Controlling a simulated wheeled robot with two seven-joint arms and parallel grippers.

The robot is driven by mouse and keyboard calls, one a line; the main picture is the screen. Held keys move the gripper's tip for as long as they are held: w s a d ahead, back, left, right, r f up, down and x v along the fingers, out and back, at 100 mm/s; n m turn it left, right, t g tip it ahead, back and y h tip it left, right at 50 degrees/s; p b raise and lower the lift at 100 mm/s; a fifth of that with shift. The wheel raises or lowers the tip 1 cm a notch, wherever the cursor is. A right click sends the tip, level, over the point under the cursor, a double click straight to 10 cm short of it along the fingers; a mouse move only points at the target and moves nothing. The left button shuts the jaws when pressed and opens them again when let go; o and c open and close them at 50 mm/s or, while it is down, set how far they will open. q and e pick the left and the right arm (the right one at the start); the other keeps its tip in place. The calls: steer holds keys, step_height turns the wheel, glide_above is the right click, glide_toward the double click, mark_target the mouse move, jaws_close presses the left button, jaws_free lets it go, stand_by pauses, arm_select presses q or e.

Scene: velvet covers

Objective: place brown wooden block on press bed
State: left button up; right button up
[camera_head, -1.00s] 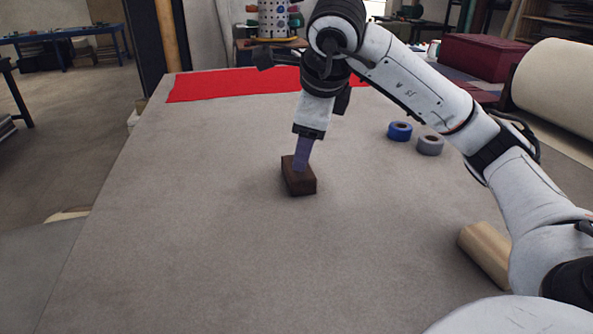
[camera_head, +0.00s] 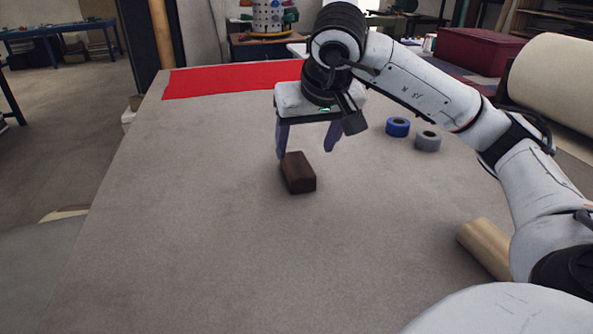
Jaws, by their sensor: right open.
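The brown wooden block (camera_head: 299,175) lies on the grey table surface (camera_head: 200,220), which may be the press bed; I cannot tell for sure. My right gripper (camera_head: 306,154) is open, its two purple fingers spread apart. It is just behind and above the block, with the left finger near the block's far left edge and the right finger off to the right. Nothing is between the fingers that I can make out as held. My left gripper is not in view.
A red cloth (camera_head: 230,80) lies at the far edge. A blue tape roll (camera_head: 397,127) and a grey one (camera_head: 428,141) sit to the right. A wooden cylinder (camera_head: 485,248) lies at the lower right. The left and front of the surface are clear.

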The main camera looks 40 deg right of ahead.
mark_target(298, 164)
steer(key=x, duration=0.9)
steer(key=shift+w+d+f, duration=0.1)
steer(key=shift+w, duration=0.35)
steer(key=shift+f, duration=0.1)
steer(key=shift+f, duration=0.15)
steer(key=c, duration=1.3)
